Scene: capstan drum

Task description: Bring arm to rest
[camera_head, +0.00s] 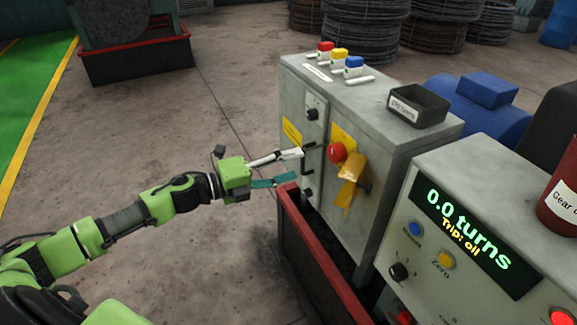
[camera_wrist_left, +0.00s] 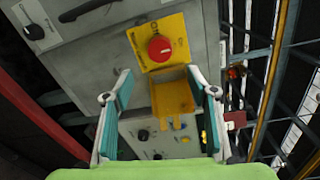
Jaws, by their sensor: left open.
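My left arm, green and dark grey, reaches in from the left in the head view. Its gripper (camera_head: 294,167) is open and empty, in front of the left part of the grey cabinet's face (camera_head: 345,225). In the left wrist view the two teal-padded fingers of the gripper (camera_wrist_left: 160,80) stand wide apart with nothing gripped between them. Beyond them are a red button (camera_wrist_left: 160,48) on a yellow plate and a yellow piece (camera_wrist_left: 172,97) below it. I cannot tell whether a fingertip touches the cabinet. My right gripper is in neither view.
A red-rimmed trough (camera_head: 318,250) lies below the gripper. A grey console (camera_head: 400,215) at right reads "0.0 turns" and "Trip: oil". A dark tray (camera_head: 418,106) and coloured padlock-like items (camera_head: 340,54) sit on the cabinet.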

